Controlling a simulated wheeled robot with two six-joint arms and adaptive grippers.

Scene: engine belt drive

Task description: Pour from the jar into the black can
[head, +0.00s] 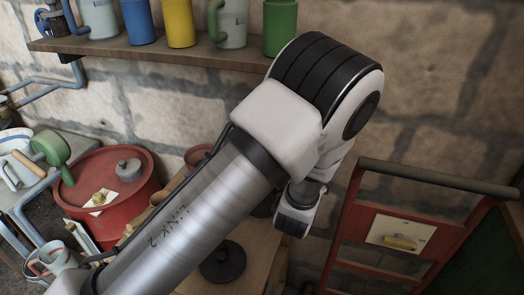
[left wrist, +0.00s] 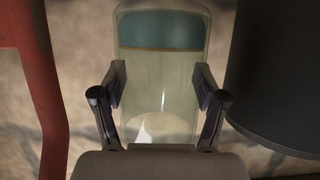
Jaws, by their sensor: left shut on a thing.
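The jar (left wrist: 165,85) is pale clear glass with a teal band across its upper part in the left wrist view. My left gripper (left wrist: 160,92) is shut on the jar, with one finger at each side. A large dark cylinder with a curved lower edge, which looks like the black can (left wrist: 282,75), is close to the right of the jar, apart from it in the picture. In the head view my left arm hides the jar, the can and the fingers. My right gripper is in neither view.
A black lid with a knob (head: 222,262) lies on a wooden surface (head: 262,250). A red drum (head: 128,208) stands at left. A red cart frame (head: 345,235) stands at right; a red bar (left wrist: 38,90) is left of the jar. A shelf (head: 150,52) with several mugs is above.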

